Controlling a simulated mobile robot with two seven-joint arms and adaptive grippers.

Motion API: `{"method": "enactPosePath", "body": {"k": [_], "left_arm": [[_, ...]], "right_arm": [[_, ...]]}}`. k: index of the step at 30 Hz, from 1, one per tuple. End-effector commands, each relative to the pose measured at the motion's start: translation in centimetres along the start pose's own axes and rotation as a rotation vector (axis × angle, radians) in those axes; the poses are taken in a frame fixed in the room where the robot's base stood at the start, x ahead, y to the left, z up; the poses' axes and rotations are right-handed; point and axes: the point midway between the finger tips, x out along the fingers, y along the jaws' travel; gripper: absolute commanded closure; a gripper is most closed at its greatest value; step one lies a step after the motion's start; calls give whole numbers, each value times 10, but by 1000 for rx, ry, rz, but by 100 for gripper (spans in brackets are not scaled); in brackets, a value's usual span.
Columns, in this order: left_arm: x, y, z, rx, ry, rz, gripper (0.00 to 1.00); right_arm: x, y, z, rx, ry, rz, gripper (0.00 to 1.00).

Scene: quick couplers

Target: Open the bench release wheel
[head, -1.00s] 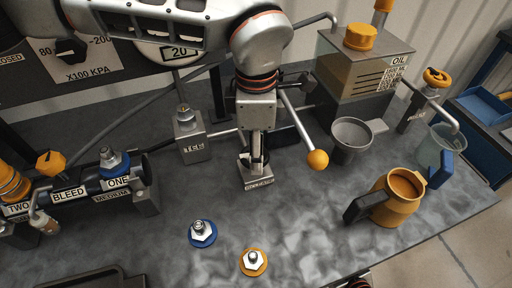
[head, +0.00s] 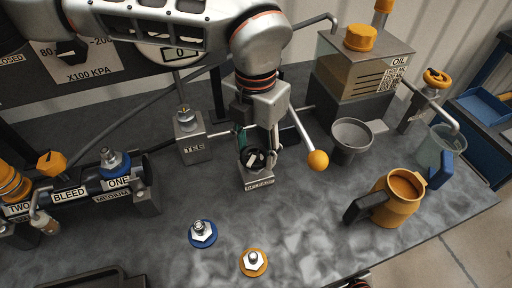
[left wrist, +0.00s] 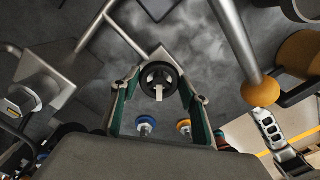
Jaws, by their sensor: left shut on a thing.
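The bench release wheel is a small black handwheel (head: 256,160) on a grey block labelled RELEASE (head: 259,184), near the middle of the bench. My left gripper (head: 257,154) points down over it from above. In the left wrist view the wheel (left wrist: 158,77) sits between the two fingers (left wrist: 159,88), with a pale bar across its middle. The fingers are shut on the wheel's rim. The gauge (head: 180,53) behind my left arm reads 0.
A pump lever with an orange ball (head: 317,160) stands just right of my gripper. A grey cup (head: 350,138), an orange jug (head: 393,196) and the oil tank (head: 357,80) stand to the right. Blue (head: 202,235) and orange (head: 253,263) couplers stand in front, with clear bench around them.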

Motion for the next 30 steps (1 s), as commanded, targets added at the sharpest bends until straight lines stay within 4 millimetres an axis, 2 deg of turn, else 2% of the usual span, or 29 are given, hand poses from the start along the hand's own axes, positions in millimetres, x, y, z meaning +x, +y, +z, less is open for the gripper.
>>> {"method": "enactPosePath", "body": {"k": [18,30], "left_arm": [[-1,2,0,-550,-2,-1,77],[-1,2,0,-736,-2,0,77]], "right_arm": [[1,1,0,-2,1,1,50],[2,2,-1,-3,3,3,50]]}}
